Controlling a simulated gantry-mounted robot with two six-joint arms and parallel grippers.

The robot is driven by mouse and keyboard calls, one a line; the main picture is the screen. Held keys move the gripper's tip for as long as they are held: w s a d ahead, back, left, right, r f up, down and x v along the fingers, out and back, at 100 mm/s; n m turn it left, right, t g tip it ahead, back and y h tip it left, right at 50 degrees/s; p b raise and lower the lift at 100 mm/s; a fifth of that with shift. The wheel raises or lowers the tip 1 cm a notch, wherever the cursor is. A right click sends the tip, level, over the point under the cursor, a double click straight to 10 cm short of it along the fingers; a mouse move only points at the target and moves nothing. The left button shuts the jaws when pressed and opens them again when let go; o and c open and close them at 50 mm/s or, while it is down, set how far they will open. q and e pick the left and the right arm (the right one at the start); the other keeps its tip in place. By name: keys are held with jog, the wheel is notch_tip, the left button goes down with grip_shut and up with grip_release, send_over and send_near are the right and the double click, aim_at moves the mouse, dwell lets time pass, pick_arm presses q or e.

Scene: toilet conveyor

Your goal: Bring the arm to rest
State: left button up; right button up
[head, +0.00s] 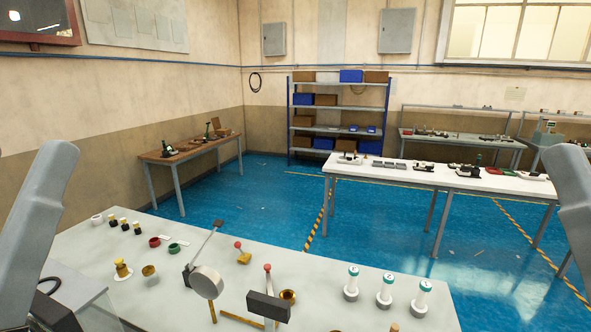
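A grey link of my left arm (38,205) rises along the left edge of the head view. A grey link of my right arm (572,195) stands at the right edge. The visible arm links are apart from the parts on the table.
A light worktable (330,262) in front carries several white cylinders with teal caps (384,290), a round grey part with a lever (207,282), a black block (268,306) and small brass pieces. Behind are a white bench (440,178), a wooden table (190,148) and open blue floor.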

notch_tip(320, 180, up, 20)
jog(key=p, duration=1.7)
jog(key=shift+w, duration=0.1)
